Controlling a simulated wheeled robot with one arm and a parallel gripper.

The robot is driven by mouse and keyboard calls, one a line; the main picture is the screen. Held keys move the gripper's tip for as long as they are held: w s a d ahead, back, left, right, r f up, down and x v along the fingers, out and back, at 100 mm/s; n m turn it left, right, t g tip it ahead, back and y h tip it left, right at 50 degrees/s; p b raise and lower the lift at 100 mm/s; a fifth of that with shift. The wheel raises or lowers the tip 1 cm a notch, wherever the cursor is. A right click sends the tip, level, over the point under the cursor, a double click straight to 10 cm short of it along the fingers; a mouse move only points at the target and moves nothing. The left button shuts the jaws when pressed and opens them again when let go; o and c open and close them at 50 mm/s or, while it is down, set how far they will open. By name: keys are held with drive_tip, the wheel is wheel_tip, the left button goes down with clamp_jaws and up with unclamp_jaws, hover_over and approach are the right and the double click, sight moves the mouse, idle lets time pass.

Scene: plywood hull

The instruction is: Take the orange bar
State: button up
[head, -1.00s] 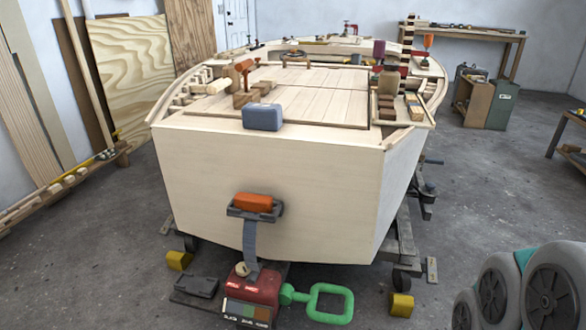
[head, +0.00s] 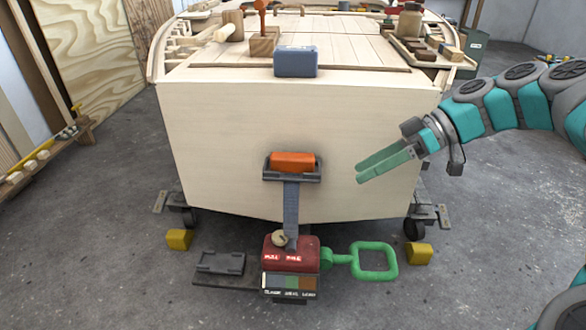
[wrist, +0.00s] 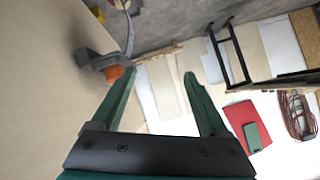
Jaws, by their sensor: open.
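The orange bar (head: 293,161) lies in a small dark tray (head: 291,177) in front of the hull's flat plywood end. The tray sits atop a grey upright strip that rises from a red box. My gripper (head: 359,172) is open and empty, to the right of the bar and apart from it, with its green fingers pointing left. In the wrist view, the orange bar (wrist: 115,74) shows small beyond the left finger, partly hidden by the grey tray (wrist: 98,62). My gripper's two fingers (wrist: 162,76) are spread wide there with nothing between them.
The plywood hull (head: 230,130) stands close behind the tray. A blue-grey block (head: 296,62) rests on its top edge. The red box (head: 290,252) with a green handle (head: 374,261) stands on the floor below. Yellow blocks (head: 179,239) flank it.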

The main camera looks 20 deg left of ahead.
sight(296, 155)
drive_tip(key=w+d+f+n+y+b, duration=0.1)
drive_tip(key=w+d+f+n+y, duration=0.25)
drive_tip(key=w, duration=0.65)
drive_tip(key=shift+t+h, duration=0.35)
drive_tip(key=shift+t, duration=0.05)
drive_tip(key=s+a, duration=0.1)
drive_tip(key=a, duration=0.4)
drive_tip(key=s+a, duration=0.1)
drive_tip(key=a, duration=0.4)
drive_tip(key=s+a, duration=0.1)
drive_tip(key=a, duration=0.5)
drive_tip(key=shift+s+f, duration=0.3)
drive_tip(key=a, duration=0.3)
drive_tip(key=s+a, duration=0.1)
drive_tip(key=shift+a+f, duration=0.2)
drive_tip(key=shift+f, duration=0.05)
clamp_jaws()
